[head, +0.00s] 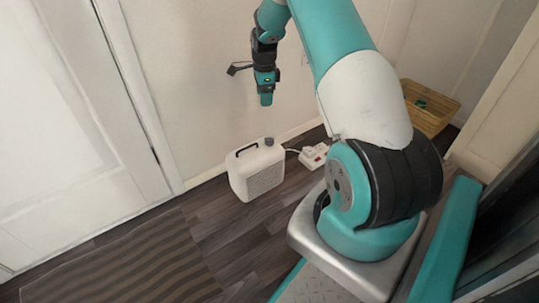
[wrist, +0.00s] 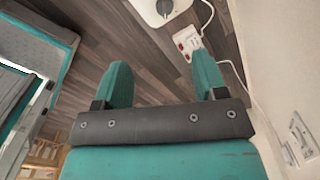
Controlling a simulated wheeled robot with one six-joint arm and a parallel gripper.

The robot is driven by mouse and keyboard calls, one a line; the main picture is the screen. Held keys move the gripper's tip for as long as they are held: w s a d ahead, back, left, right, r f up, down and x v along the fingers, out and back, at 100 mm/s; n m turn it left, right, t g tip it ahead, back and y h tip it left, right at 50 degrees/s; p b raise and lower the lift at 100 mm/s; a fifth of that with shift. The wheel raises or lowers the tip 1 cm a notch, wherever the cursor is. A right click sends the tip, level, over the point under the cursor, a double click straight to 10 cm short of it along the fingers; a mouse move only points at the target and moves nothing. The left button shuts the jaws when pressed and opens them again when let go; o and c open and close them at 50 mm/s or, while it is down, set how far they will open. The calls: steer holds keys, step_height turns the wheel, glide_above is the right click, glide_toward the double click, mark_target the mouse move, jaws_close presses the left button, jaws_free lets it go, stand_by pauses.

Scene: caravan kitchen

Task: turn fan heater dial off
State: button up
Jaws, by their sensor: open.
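The fan heater (head: 257,170) is a white box with a dark handle and a grille, standing on the floor by the wall in the head view. Its dark dial (head: 269,142) is on the top, at the right end. In the wrist view, the heater's white top (wrist: 146,8) shows at the upper edge with the dial (wrist: 164,7) on it. My gripper (head: 266,99) hangs above the heater, pointing down, well clear of it. In the wrist view, my gripper (wrist: 163,82) has its two teal fingers apart with nothing between them. The dial's pointer setting is too small to read.
A white power strip (head: 313,155) with a red switch lies right of the heater, joined by a white cable. A striped mat (head: 125,262) lies at the front left. A white door (head: 70,110) is at left.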

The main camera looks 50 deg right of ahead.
mark_target(269, 141)
steer(key=shift+m, duration=0.6)
steer(key=f+b, duration=0.3)
steer(key=f, duration=0.3)
steer(key=d+f+b, duration=0.1)
steer(key=f+b, duration=0.2)
steer(key=f, duration=0.4)
steer(key=d+f+b, duration=0.1)
steer(key=f+b, duration=0.2)
steer(key=f, duration=0.4)
steer(key=shift+s+f, duration=0.1)
steer(key=shift+s, duration=0.2)
steer(key=c, duration=0.9)
steer(key=shift+a, duration=0.1)
steer(key=shift+c, duration=0.2)
